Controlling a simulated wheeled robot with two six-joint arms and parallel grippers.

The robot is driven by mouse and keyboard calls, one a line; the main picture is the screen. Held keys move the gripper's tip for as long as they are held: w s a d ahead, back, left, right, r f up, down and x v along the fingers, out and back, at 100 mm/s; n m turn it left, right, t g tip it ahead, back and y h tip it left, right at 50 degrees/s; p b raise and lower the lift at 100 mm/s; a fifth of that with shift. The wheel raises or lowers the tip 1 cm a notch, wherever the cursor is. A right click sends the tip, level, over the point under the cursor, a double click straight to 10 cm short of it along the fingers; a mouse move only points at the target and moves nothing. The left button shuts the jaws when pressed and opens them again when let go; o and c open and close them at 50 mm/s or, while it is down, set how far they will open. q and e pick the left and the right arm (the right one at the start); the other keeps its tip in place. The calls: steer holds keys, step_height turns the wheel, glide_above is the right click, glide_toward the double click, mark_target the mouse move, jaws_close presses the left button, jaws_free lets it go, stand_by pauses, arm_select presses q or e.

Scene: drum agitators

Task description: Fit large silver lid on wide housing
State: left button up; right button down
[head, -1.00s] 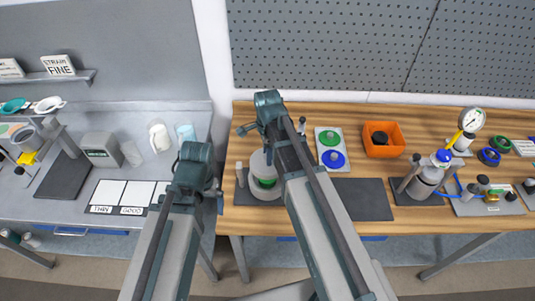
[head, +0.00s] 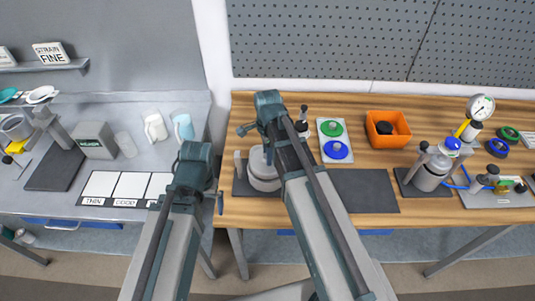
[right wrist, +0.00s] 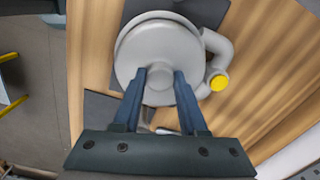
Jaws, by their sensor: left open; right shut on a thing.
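The large silver lid (right wrist: 155,38) is a round pale grey disc, seen from above in the right wrist view. My right gripper (right wrist: 160,74) is shut on its raised middle part. In the head view the lid (head: 257,160) sits over the wide housing (head: 264,184), a pale round body on a dark mat, partly hidden by my right arm. I cannot tell whether the lid is fully seated or slightly above the rim. A curved side pipe with a yellow end (right wrist: 218,82) shows beside the lid. My left gripper (head: 218,197) is open and empty, left of the housing.
A tray with a green ring (head: 331,129) and a blue ring (head: 337,150) lies behind a bare dark mat (head: 365,190). An orange bin (head: 386,129) stands behind. A grey bench is at left.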

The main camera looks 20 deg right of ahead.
steer(key=shift+f+b, duration=0.8)
stand_by(1.1)
steer(key=shift+c, duration=1.8)
jaws_free()
steer(key=shift+r, duration=0.15)
step_height(320, 180, up, 14)
steer(key=p, duration=1.4)
steer(key=shift+f, duration=0.2)
steer(key=shift+f, duration=0.1)
